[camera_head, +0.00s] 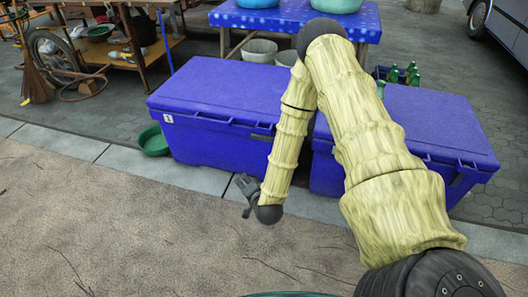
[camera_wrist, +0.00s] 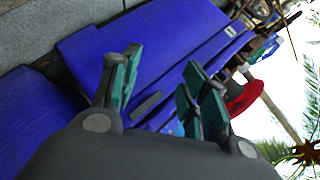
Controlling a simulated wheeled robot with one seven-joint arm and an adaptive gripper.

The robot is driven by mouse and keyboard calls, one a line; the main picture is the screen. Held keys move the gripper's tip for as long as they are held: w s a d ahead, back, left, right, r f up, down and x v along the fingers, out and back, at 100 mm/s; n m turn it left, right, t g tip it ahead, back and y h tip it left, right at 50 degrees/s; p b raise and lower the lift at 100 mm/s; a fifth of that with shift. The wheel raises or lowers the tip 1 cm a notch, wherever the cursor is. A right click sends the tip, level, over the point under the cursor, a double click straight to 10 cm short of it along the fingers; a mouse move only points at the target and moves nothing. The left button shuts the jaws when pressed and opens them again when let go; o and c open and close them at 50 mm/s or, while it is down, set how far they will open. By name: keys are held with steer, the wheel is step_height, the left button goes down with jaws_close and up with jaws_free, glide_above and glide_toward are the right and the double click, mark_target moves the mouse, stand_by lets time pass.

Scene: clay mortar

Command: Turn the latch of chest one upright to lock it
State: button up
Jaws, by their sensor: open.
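Two closed blue chests stand side by side: a left chest (camera_head: 215,95) with a small white label, and a right chest (camera_head: 430,115), partly behind my arm. I cannot read which is chest one. A dark, narrow latch-like part (camera_head: 262,138) is on the left chest's front, close to my forearm; its angle is unclear. My gripper (camera_head: 244,187) is low in front of the left chest's right end. In the tilted wrist view, my open, empty gripper (camera_wrist: 162,62) faces the labelled chest (camera_wrist: 165,38). A dark bar (camera_wrist: 146,106) on its front shows between the fingers, apparently untouched.
A green bowl (camera_head: 153,140) sits on the ground by the left chest. A table with a blue cloth (camera_head: 270,20) stands behind. Green bottles (camera_head: 411,74) stand behind the right chest. A wooden cart (camera_head: 130,55) is at back left. The sandy ground (camera_head: 100,225) in front is clear.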

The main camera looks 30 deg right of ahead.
steer(key=w+d+f+m+t+h+b, duration=0.2)
steer(key=w+d+m+h+b, duration=0.1)
steer(key=w+d+m+b, duration=0.25)
steer(key=m+t+h+b, duration=0.2)
steer(key=m+h+b, duration=0.1)
steer(key=b, duration=0.2)
glide_toward(264, 139)
steer(key=b+x, duration=0.3)
steer(key=x, duration=0.6)
steer(key=shift+w+f, duration=0.1)
jaws_close()
